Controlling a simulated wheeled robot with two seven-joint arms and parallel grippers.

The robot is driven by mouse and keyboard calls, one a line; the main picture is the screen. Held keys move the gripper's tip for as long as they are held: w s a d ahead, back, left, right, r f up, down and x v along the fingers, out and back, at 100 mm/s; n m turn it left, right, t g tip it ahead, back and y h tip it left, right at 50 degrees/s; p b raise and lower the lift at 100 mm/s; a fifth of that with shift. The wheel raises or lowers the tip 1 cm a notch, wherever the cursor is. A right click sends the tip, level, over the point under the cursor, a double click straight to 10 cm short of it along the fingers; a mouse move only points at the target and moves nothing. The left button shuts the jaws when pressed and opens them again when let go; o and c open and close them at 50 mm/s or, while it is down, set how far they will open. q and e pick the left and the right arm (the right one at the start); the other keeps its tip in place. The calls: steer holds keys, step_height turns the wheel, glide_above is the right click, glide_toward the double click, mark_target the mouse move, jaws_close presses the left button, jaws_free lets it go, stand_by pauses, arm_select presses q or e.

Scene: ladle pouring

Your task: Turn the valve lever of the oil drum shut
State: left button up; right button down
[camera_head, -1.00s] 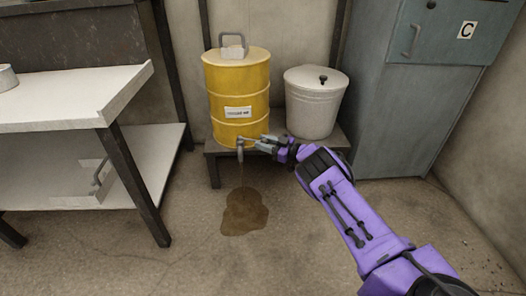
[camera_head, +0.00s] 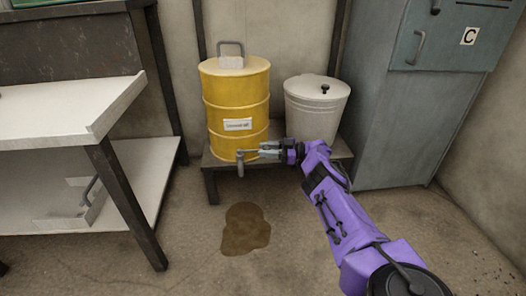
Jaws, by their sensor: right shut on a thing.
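The yellow oil drum (camera_head: 236,100) stands upright on a low dark stand, with a label on its front and a grey handle on top. Its grey tap (camera_head: 240,168) sticks out at the bottom front. A dark puddle (camera_head: 245,229) lies on the floor below. My right gripper (camera_head: 262,152) reaches in from the right at the tap and is shut on the valve lever. The lever is small and mostly hidden by the fingers, so its exact angle is hard to tell. No stream shows below the tap. My left gripper is not in view.
A lidded whitish bucket (camera_head: 316,108) stands right of the drum on the stand (camera_head: 209,181). A grey cabinet (camera_head: 400,120) marked C is at the right. A white-topped table (camera_head: 70,110) with a lower shelf is at the left. The floor in front is open.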

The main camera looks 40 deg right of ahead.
steer(key=c, duration=0.8)
jaws_free()
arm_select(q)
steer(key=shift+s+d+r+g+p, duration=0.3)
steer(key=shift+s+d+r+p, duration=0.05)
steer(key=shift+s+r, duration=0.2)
arm_select(e)
steer(key=v, duration=1)
steer(key=shift+s+d, duration=0.15)
